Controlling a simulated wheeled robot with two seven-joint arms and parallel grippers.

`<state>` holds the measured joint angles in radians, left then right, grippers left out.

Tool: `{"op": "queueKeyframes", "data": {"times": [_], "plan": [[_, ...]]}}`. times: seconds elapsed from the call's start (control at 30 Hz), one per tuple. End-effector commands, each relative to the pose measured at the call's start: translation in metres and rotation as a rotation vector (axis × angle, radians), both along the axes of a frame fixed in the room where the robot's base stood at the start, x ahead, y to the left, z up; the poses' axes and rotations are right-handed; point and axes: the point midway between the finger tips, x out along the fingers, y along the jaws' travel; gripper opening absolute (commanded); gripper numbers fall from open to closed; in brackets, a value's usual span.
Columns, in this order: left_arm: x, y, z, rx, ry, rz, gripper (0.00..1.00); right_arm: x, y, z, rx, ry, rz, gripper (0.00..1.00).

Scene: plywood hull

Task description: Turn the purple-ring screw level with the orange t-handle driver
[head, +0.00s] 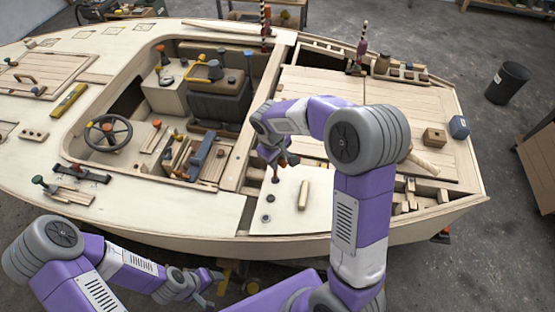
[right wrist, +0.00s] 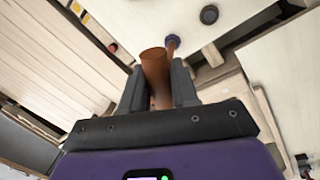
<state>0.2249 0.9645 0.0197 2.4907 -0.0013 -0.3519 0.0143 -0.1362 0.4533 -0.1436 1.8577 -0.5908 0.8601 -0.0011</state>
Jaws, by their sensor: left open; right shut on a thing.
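My right gripper (head: 284,161) is over the pale deck panel (head: 288,220) on the near side of the hull. In the right wrist view its two fingers (right wrist: 158,90) are shut on the orange t-handle driver (right wrist: 154,65). The driver is mostly hidden by the gripper in the head view. The purple-ring screw (right wrist: 173,41) shows just beyond the driver in the wrist view, and below the gripper in the head view (head: 275,179). I cannot tell whether driver and screw touch. My left gripper (head: 209,288) is open and empty, low beside the hull.
A dark round fitting (right wrist: 208,14) sits near the purple one. A wooden block (head: 303,194) stands on the panel. The cockpit has a steering wheel (head: 108,134) and a dark seat (head: 222,97).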

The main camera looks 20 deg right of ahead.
Motion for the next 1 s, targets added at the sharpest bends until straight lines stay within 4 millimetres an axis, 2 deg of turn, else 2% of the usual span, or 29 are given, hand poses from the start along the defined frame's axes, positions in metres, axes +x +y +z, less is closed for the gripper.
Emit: {"op": "queueKeyframes", "data": {"times": [0.2, 0.5, 0.57, 0.87, 1.0], "plan": [[0.0001, -0.0001, -0.0008, 0.000, 0.000, 0.000, 0.63, -0.0008, 0.0002, -0.0017, -0.001, 0.004, -0.031, 0.00], [0.0000, 0.0000, -0.0022, 0.000, 0.000, 0.000, 0.63, -0.0007, 0.0040, -0.0005, -0.001, 0.003, -0.425, 0.00], [0.0000, 0.0000, -0.0017, 0.000, 0.000, 0.000, 0.63, -0.0007, 0.0040, -0.0003, -0.002, 0.002, -0.470, 0.00], [0.0000, 0.0000, -0.0017, 0.000, 0.000, 0.000, 0.63, -0.0008, 0.0042, 0.0000, 0.000, 0.001, -0.500, 0.00], [0.0000, 0.0000, 0.0002, 0.000, 0.000, 0.000, 0.63, 0.0002, 0.0059, 0.0004, -0.001, 0.000, -0.602, 0.00]]}}
